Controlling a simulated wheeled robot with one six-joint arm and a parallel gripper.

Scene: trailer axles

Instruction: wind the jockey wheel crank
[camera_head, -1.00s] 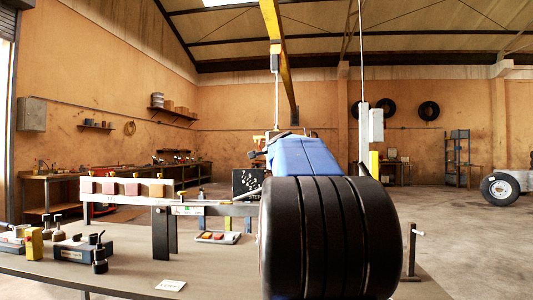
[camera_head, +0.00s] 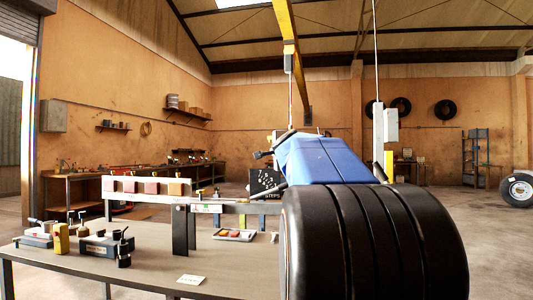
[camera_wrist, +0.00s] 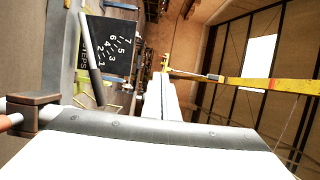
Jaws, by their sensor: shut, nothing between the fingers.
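My gripper (camera_wrist: 165,85) appears in the wrist view as pale fingers, close together and empty. I cannot make out its fingertips clearly in the head view. A black board with numbers (camera_wrist: 108,45) is beyond it, also seen in the head view (camera_head: 265,182).
Open floor lies at far right.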

